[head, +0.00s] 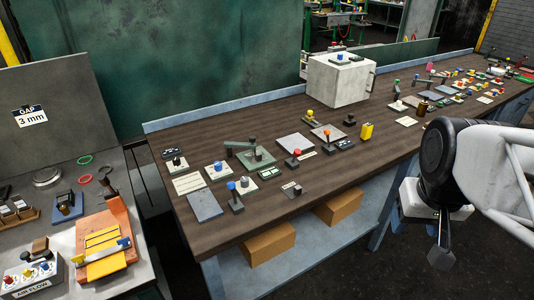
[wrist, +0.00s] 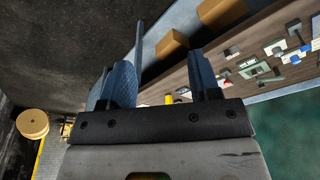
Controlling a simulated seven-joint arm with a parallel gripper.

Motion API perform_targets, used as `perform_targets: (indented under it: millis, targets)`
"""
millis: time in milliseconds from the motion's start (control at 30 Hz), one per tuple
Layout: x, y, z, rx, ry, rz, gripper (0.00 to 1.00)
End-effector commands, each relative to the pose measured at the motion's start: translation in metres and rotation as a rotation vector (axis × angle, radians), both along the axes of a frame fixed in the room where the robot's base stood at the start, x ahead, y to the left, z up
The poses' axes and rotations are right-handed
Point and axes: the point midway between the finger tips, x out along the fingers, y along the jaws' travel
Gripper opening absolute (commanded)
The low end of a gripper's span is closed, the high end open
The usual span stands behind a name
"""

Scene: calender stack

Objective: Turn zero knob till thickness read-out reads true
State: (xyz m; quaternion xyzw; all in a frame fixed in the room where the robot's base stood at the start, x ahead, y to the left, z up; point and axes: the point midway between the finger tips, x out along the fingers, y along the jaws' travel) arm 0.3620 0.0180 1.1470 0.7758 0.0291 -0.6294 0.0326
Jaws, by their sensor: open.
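The wooden bench (head: 330,185) carries several small plates and boxes with blue, red, black and yellow knobs. One gauge (head: 256,156) has a grey arm over a green plate, and a small dark box (head: 271,172) with pale marks lies in front of it. I cannot tell which knob is the zero knob or which box is the thickness read-out; no reading is legible. My gripper (head: 441,250) hangs off the bench's front side at the right, apart from everything on it. In the wrist view my gripper (wrist: 168,75) is open, with nothing between its fingers.
A white box (head: 340,82) stands at the back of the bench. Cardboard boxes (head: 270,243) sit on the shelf below. The bench's front edge is mostly clear.

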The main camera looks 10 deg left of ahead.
Motion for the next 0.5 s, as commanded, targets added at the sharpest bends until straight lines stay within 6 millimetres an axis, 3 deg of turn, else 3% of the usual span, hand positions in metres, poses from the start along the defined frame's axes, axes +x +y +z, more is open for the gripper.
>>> perform_targets:
  millis: [500]
  targets:
    - [0.11, 0.078, -0.002, -0.024, 0.058, 0.254, 0.57]
